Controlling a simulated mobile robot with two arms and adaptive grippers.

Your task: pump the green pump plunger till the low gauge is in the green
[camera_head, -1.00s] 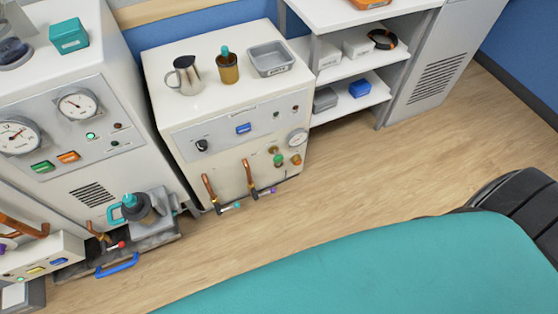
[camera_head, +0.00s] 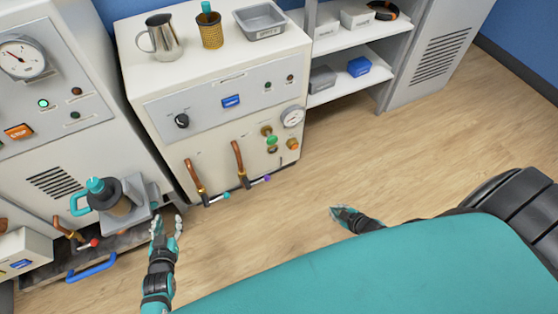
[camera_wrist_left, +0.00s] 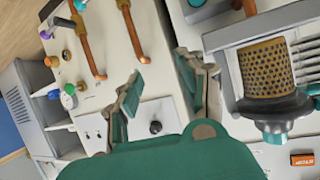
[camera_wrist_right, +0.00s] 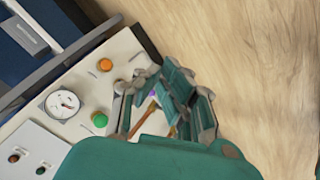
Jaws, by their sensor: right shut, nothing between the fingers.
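The green pump plunger (camera_head: 272,139) is a small green knob on the lower front of the white middle cabinet. It also shows in the right wrist view (camera_wrist_right: 99,120). The low gauge (camera_head: 292,117) is a round white dial just right of and above it; it is closer in the right wrist view (camera_wrist_right: 62,103), but I cannot tell where its needle stands against a green band. My right gripper (camera_head: 336,211) is shut and empty, to the right of and below the plunger, apart from it. My left gripper (camera_head: 168,226) is open and empty, in front of the left machine.
An orange knob (camera_head: 292,144) sits close beside the plunger. Two copper-coloured handles (camera_head: 240,162) stick out left of it. A teal-lidded pot (camera_head: 105,196) stands near my left gripper. The teal surface (camera_head: 400,265) fills the foreground; the wooden floor before the cabinet is clear.

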